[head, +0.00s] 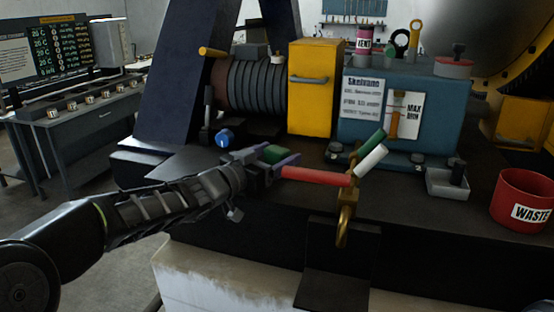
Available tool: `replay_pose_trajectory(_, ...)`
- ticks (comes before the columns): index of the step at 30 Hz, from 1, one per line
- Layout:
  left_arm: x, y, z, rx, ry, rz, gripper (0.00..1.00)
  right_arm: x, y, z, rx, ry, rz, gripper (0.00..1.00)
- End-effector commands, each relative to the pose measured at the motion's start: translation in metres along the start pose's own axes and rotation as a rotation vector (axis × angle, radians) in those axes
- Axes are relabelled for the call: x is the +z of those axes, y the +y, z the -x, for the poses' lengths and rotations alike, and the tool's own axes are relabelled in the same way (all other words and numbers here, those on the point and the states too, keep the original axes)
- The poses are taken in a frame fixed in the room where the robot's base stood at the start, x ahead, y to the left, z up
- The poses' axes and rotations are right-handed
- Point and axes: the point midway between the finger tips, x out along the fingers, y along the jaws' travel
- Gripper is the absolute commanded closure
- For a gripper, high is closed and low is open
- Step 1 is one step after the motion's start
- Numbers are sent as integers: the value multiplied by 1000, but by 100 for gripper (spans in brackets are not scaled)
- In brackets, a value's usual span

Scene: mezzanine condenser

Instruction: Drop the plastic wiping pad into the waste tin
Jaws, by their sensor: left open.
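My left gripper (272,162) reaches in from the left over the dark bench top, its fingers apart. A small green block (276,153), which may be the wiping pad, shows at the fingers; I cannot tell whether it lies between or behind them. The red waste tin (520,198), with a white WASTE label, stands open at the right end of the bench, well away from the gripper. My right gripper is not in view.
A red bar (315,176), green and white handles (370,158) and a brass fitting (345,215) are close right of the gripper. A blue tank (400,120) and yellow box (314,88) stand behind.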

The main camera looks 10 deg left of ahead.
Motion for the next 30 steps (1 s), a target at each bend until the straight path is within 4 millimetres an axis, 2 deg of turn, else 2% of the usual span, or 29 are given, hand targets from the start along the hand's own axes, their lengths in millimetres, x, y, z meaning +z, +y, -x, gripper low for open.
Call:
replay_pose_trajectory(19,0,0,-3,-1,0,-1,24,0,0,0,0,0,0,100)
replay_pose_trajectory(30,0,0,-3,-1,0,0,54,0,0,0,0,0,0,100)
